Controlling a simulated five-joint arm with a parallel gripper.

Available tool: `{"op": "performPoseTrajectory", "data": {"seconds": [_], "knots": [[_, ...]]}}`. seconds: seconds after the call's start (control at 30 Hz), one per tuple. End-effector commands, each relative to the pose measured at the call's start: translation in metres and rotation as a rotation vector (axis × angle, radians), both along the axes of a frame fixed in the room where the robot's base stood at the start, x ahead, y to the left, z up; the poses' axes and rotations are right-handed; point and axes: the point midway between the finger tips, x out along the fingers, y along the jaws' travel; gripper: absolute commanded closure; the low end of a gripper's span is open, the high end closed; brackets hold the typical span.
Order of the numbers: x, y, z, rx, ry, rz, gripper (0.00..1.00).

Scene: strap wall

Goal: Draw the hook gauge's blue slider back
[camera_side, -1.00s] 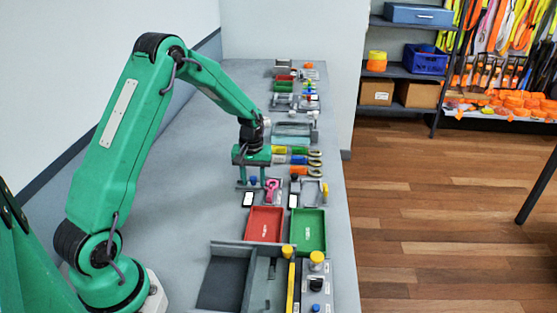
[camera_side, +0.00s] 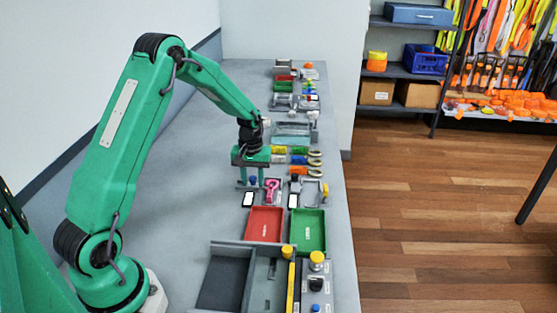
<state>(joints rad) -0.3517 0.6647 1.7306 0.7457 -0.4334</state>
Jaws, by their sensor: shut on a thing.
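The hook gauge is a small grey fixture with a pink hook-shaped piece (camera_side: 271,190) beside it, in the middle of the bench in the side view. Its blue slider (camera_side: 253,181) shows as a small blue spot between the fingers of my gripper (camera_side: 252,182). My gripper points down and is shut on the blue slider. The gauge is small here and partly hidden by my fingers, so its scale and exact slider position cannot be read.
A red tray (camera_side: 264,222) and a green tray (camera_side: 309,230) stand nearer the camera. A grey box fixture (camera_side: 228,280) is at the front. Several small tools and coloured blocks line the bench behind. The bench left of the row is clear.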

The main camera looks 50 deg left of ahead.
Motion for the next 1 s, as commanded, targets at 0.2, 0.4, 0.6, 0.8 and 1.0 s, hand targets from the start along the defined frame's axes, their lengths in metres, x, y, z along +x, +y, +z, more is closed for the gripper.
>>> {"op": "performPoseTrajectory", "data": {"seconds": [0.2, 0.4, 0.6, 0.8, 1.0], "knots": [[-0.006, 0.006, 0.000, -0.001, 0.001, 0.001, 0.89], [-0.011, 0.011, 0.001, -0.001, 0.001, 0.000, 0.89], [-0.015, 0.016, 0.001, 0.000, 0.000, 0.001, 0.89], [-0.016, 0.017, 0.001, 0.000, 0.000, 0.001, 0.89], [-0.017, 0.017, 0.001, 0.000, 0.000, 0.001, 0.63]]}}
